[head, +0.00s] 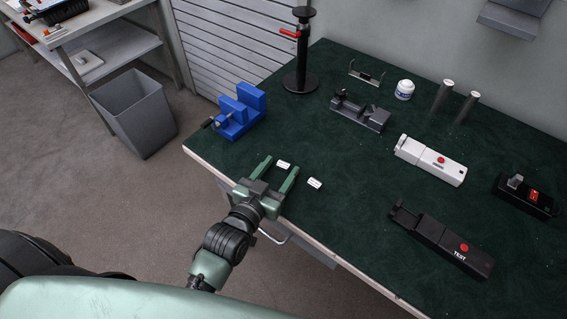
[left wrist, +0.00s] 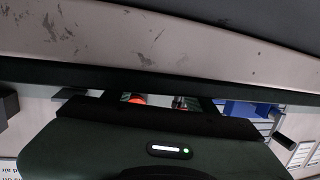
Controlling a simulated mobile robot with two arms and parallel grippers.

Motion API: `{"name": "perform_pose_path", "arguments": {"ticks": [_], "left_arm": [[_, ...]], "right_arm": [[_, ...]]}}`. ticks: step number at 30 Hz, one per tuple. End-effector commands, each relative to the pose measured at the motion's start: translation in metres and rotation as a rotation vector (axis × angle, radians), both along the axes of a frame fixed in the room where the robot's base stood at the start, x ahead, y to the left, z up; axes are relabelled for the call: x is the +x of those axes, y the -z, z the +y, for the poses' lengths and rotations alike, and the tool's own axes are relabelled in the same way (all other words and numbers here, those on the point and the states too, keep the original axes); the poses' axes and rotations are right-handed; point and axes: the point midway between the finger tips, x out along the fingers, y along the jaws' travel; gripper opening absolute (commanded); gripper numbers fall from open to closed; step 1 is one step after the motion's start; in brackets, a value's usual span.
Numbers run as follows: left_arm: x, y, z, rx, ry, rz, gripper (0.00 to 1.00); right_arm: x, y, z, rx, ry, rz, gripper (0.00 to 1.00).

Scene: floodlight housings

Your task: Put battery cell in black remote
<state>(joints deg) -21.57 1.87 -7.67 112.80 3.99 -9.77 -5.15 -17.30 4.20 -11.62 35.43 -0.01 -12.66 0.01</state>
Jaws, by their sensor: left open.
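The black remote (head: 440,240) lies near the front right of the table, with a red button, the word TEST and an open-looking recess at its left end. Two upright grey cylinders (head: 442,95) with light tops stand at the back right; they look like battery cells, but I cannot be sure. My left gripper (head: 282,164) is open over the table's front left edge, far from both remote and cylinders. The left wrist view shows mostly dark gripper body and the table edge (left wrist: 150,35). My right gripper is out of view.
A blue vise (head: 240,112), a black stand (head: 301,75), a grey fixture (head: 360,112) and a white jar (head: 404,90) stand farther back.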

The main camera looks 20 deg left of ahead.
Motion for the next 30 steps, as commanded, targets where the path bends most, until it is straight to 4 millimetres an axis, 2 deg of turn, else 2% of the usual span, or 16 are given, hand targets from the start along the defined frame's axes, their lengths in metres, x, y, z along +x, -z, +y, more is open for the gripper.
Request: {"name": "perform_pose_path", "arguments": {"ticks": [5,6,12,23,26,30], "left_arm": [[0.000,0.001,0.000,0.000,0.000,0.001,0.56],[0.000,0.001,0.000,0.000,0.000,0.001,0.54],[0.000,0.001,0.000,0.000,0.000,0.001,0.00],[0.000,-0.003,0.000,0.000,0.000,0.000,0.00],[0.001,-0.011,0.000,-0.001,0.000,-0.001,0.00],[0.000,-0.036,0.000,-0.001,-0.001,-0.004,0.00]], "right_arm": [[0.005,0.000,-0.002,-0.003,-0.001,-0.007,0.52],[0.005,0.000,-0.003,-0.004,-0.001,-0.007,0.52],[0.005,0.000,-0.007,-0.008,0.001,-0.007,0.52],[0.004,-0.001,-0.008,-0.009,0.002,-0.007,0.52],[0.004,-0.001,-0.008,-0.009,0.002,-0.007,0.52],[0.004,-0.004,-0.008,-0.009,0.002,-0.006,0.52]]}}
